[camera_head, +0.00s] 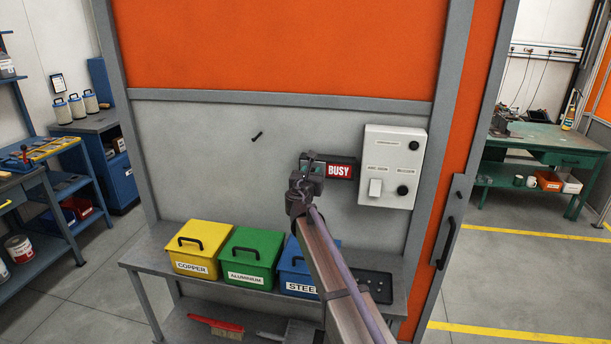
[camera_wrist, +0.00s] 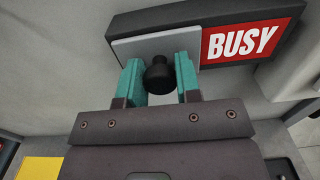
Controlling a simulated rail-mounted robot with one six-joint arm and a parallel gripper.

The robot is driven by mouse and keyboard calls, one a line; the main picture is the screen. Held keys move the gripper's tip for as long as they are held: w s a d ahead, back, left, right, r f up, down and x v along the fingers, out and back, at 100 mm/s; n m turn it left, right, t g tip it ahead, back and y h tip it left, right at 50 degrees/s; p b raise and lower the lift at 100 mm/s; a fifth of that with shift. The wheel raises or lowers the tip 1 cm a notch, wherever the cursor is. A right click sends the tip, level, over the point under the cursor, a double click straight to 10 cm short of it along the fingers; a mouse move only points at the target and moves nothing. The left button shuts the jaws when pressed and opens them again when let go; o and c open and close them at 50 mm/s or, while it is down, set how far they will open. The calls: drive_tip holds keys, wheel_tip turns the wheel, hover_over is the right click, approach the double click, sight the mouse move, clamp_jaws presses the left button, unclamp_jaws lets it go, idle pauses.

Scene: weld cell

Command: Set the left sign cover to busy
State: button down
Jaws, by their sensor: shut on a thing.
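The sign has a dark frame (camera_head: 344,158), mounted on the grey wall. Its red panel with white BUSY lettering (camera_head: 339,171) shows at the right; it also shows in the wrist view (camera_wrist: 240,42). A grey sliding cover (camera_wrist: 128,47) with a black knob (camera_wrist: 158,76) lies over the sign's left part, and whatever is beneath it is hidden. My gripper (camera_head: 309,170) is at the sign's left end. In the wrist view its teal fingers (camera_wrist: 159,82) stand on either side of the knob, shut on it. In the head view my gripper hides most of the cover.
A white control box (camera_head: 392,165) with black knobs is just right of the sign. Below, a grey bench holds yellow (camera_head: 200,247), green (camera_head: 250,257) and blue (camera_head: 296,275) lidded bins and a dark tray (camera_head: 375,286). A small black handle (camera_head: 257,135) is on the wall to the left.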

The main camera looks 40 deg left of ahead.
drive_tip(key=shift+a, duration=0.15)
drive_tip(key=c, duration=1)
unclamp_jaws()
drive_tip(key=shift+s+a, duration=0.15)
drive_tip(key=shift+s, duration=0.05)
drive_tip(key=shift+c, duration=0.2)
drive_tip(key=shift+o, duration=1.2)
drive_tip(key=v, duration=1)
drive_tip(key=shift+s+d, duration=0.25)
drive_tip(key=shift+d, duration=0.1)
